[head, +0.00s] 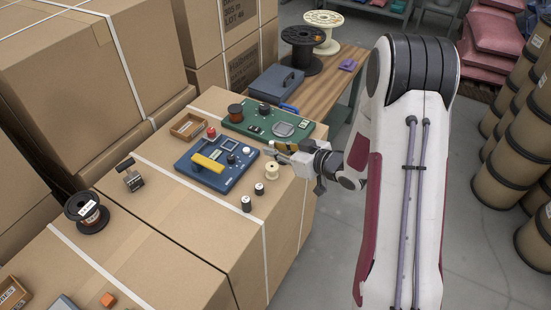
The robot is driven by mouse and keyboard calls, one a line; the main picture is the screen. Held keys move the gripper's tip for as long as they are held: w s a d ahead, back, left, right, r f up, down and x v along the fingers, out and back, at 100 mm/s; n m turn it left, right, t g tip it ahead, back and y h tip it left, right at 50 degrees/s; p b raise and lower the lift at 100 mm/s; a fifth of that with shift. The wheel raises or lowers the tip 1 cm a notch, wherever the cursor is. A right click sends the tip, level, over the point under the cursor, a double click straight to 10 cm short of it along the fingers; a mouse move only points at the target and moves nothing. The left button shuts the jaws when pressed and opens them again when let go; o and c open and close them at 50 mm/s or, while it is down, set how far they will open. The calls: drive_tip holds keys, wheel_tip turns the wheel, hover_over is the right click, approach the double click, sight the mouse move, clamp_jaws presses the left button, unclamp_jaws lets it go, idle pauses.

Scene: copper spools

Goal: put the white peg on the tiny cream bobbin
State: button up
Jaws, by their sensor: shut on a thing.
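The tiny cream bobbin (271,171) stands upright on the cardboard box top, right of the blue panel. My gripper (274,152) is just above and behind it in the picture, shut on a small pale thing at its fingertips. This appears to be the white peg, but it is too small and too covered by the fingers to make out clearly. My gripper and the bobbin look close; I cannot tell the exact gap.
Two small dark spools with pale tops (259,188) (246,203) stand in front of the bobbin. A blue panel with a yellow handle (208,162) lies left, a green panel (235,123) behind. A black spool (87,212) stands far left.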

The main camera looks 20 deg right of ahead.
drive_tip(key=shift+f, duration=2.1)
drive_tip(key=shift+f, duration=0.15)
drive_tip(key=o, duration=0.7)
drive_tip(key=shift+s+d+r, duration=0.25)
drive_tip(key=shift+s+r, duration=0.1)
drive_tip(key=shift+s, duration=0.05)
drive_tip(key=shift+v, duration=5.45)
